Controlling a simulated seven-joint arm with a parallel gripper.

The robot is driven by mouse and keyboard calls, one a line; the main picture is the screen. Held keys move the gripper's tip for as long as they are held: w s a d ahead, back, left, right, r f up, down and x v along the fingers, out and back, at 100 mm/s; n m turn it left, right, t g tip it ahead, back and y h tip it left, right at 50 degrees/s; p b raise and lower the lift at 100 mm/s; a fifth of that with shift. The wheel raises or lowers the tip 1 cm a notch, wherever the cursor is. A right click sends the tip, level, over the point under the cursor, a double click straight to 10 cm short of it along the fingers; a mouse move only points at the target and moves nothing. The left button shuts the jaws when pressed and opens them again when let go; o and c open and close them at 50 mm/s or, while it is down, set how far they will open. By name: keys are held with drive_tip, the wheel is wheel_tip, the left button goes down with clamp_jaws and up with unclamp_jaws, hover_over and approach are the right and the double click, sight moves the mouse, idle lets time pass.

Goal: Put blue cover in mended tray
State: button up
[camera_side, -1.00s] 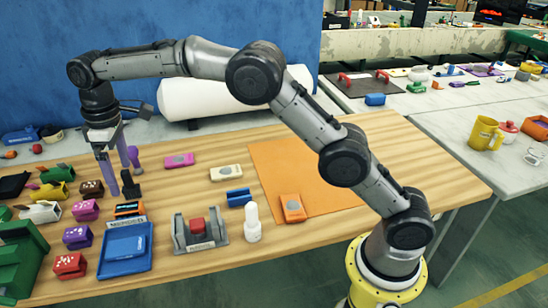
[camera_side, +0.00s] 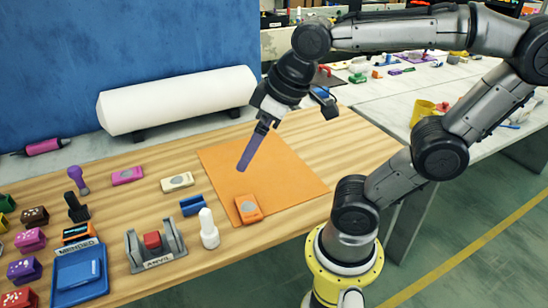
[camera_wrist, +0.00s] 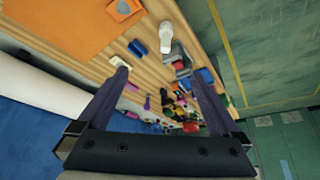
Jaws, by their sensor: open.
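The blue mended tray (camera_side: 59,297) lies at the table's front left, with its MENDED label at the back edge. A flat blue piece (camera_side: 80,273) lies inside it and looks like the blue cover; blue on blue makes its outline hard to tell. The tray seems to show in the wrist view (camera_wrist: 206,76) too. My gripper (camera_side: 246,158) hangs above the orange mat, well right of the tray. Its fingers are apart with nothing between them in the wrist view (camera_wrist: 158,75). A separate small blue block (camera_side: 193,205) lies left of the mat.
An anvil stand (camera_side: 155,247) holding a red piece and a white bottle (camera_side: 209,229) stand right of the tray. Orange (camera_side: 248,209), cream (camera_side: 177,182) and pink (camera_side: 127,176) pieces lie nearby. A white roll (camera_side: 180,100) lies behind. The orange mat (camera_side: 290,185) is mostly clear.

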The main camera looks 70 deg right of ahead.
drive_tip(key=shift+m, duration=0.4)
drive_tip(key=s+f, duration=0.3)
drive_tip(key=shift+s+d, duration=0.3)
drive_tip(key=shift+s, duration=0.1)
idle(1.3)
